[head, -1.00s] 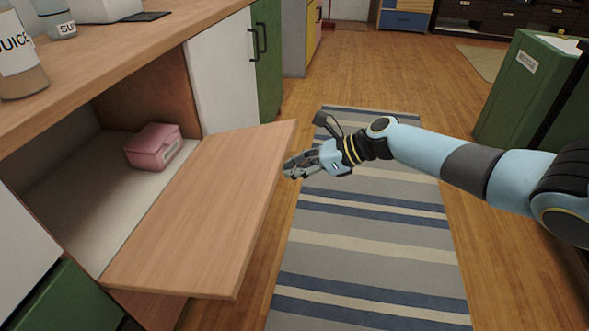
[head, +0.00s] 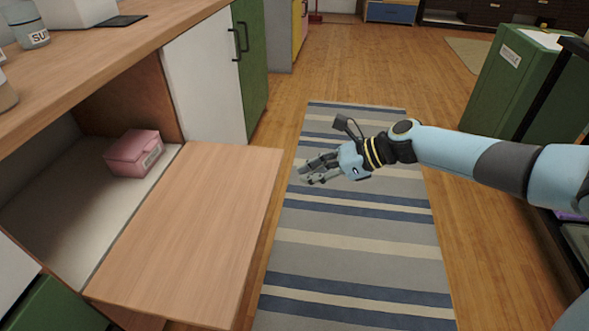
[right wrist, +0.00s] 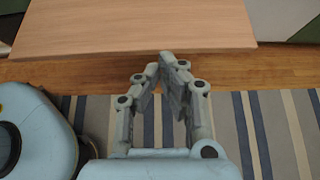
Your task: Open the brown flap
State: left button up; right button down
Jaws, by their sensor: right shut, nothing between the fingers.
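The brown flap (head: 195,230) is a wood-toned panel hinged at its lower edge. It is folded down and out, about level with the floor of the open compartment (head: 60,215). My right gripper (head: 303,176) is just right of the flap's outer edge, over the rug, empty and apart from it. In the right wrist view, its fingertips (right wrist: 166,60) come close together, and the flap's edge (right wrist: 140,35) lies just beyond them. My left gripper is not in view.
A pink box (head: 134,154) sits inside the compartment. The counter (head: 120,55) above holds jars and a white box. A white door (head: 210,85) and a green door (head: 250,65) stand beside it. A striped rug (head: 350,260) covers the floor. A green cabinet (head: 500,90) stands at right.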

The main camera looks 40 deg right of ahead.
jog(key=shift+s+d+r, duration=0.25)
jog(key=shift+s, duration=0.05)
